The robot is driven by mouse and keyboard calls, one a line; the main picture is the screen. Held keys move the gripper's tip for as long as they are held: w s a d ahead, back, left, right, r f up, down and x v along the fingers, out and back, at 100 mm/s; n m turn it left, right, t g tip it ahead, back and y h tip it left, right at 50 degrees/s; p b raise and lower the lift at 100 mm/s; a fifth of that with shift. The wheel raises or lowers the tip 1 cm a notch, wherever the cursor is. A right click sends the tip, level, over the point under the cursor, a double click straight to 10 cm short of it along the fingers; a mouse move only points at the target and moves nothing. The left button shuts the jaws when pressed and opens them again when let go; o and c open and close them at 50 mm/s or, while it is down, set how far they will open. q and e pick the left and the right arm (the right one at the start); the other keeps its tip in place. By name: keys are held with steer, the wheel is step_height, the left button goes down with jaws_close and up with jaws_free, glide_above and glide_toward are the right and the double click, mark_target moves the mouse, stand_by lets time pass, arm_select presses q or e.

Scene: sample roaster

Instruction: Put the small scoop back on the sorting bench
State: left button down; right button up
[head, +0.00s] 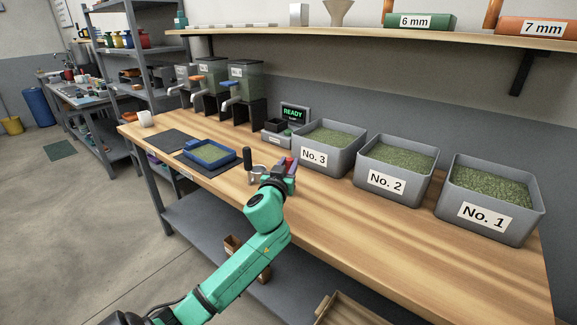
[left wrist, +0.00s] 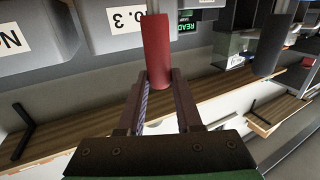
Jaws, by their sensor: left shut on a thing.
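My left gripper (head: 284,175) is over the wooden sorting bench (head: 338,210), in front of the No. 3 bin. It is shut on an upright red handle (left wrist: 157,50), which I take to be the small scoop's handle; it also shows in the head view (head: 291,163). The scoop's bowl is hidden, so I cannot tell whether it touches the bench. Just left of the gripper stands a scoop with a black handle (head: 247,156) and a metal cup (head: 258,171); its dark handle also shows in the left wrist view (left wrist: 270,45). My right gripper is not in view.
Grey bins of green beans, No. 3 (head: 313,156), No. 2 (head: 387,181) and No. 1 (head: 484,215), line the bench's back. A blue tray of beans (head: 209,164) sits on a dark mat at left. A scale display reads READY (head: 293,113). The bench front at right is clear.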

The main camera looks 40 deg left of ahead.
arm_select(q)
steer(key=shift+r, duration=0.1)
steer(key=shift+f, duration=0.2)
steer(key=c, duration=0.6)
jaws_free()
steer(key=shift+r, duration=0.1)
steer(key=shift+s+r, duration=0.1)
steer(key=b+v, duration=0.1)
steer(key=v, duration=1.1)
